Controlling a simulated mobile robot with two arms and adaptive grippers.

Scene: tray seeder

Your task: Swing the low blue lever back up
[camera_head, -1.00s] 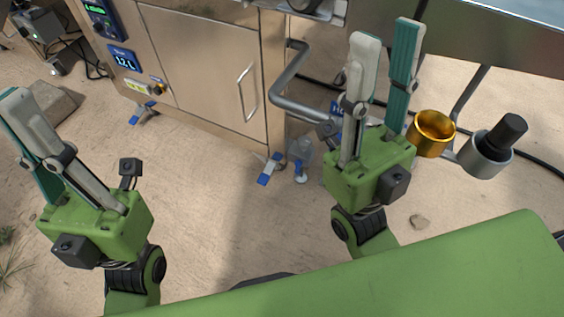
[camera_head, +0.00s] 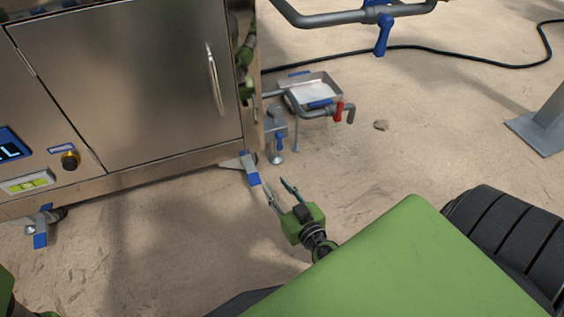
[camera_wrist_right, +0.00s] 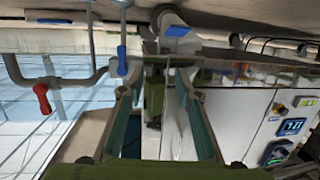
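A low blue lever (camera_head: 280,143) hangs down from a valve on the grey pipework beside the steel cabinet's lower right corner. In the upside-down right wrist view the blue lever (camera_wrist_right: 122,60) shows above the pipe, just beyond one fingertip. My right gripper (camera_head: 277,185) is open and empty, low over the sand and in front of the lever, apart from it in the head view. Its two fingers are spread in the right wrist view (camera_wrist_right: 158,85). Only a green part of my left arm shows at the lower left edge; its fingers are out of view.
A blue foot pedal (camera_head: 250,172) sits at the cabinet (camera_head: 130,90) corner, close to my right gripper. A red lever (camera_head: 339,110) stands on the same pipework, right of a tray (camera_head: 308,90). Another blue lever (camera_head: 383,35) hangs higher up.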

